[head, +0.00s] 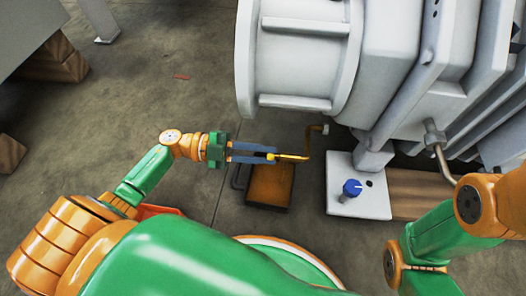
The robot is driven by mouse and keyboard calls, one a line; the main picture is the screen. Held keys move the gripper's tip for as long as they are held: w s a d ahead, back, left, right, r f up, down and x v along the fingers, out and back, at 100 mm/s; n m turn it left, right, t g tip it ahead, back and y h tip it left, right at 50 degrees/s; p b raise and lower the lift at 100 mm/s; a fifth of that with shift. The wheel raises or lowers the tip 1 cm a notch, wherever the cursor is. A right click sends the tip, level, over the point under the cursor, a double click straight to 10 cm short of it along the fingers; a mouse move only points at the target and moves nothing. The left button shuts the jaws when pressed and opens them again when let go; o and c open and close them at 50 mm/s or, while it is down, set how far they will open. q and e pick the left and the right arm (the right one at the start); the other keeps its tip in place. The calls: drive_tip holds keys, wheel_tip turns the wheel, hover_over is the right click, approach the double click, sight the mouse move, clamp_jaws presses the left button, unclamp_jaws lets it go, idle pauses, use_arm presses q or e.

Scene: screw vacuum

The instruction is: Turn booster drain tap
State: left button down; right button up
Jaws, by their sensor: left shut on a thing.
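The booster drain tap shows as a yellow handle (291,157) at the lower end of a bent brass-coloured pipe (308,140). The pipe comes out below the big grey pump body. My left gripper (270,156) reaches in from the left with its blue-grey fingers level with the floor. It is shut on the near end of the yellow handle. The fingers hide part of that end. My right arm is at the lower right, and its gripper is not in view.
A brown drain tray (268,196) lies on the floor under the tap. The grey pump body (300,50) stands just behind. A blue knob (352,188) sits on a white plate (358,208) to the right, beside a wooden beam (418,190).

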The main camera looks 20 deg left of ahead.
use_arm(q)
drive_tip(key=m+b, duration=0.1)
drive_tip(key=m, duration=0.8)
drive_tip(key=shift+m, duration=0.3)
idle(0.3)
drive_tip(key=c, duration=0.8)
unclamp_jaws()
drive_tip(key=shift+c, duration=0.2)
drive_tip(key=shift+a, duration=0.15)
drive_tip(key=p+v, duration=0.1)
drive_tip(key=v, duration=0.6)
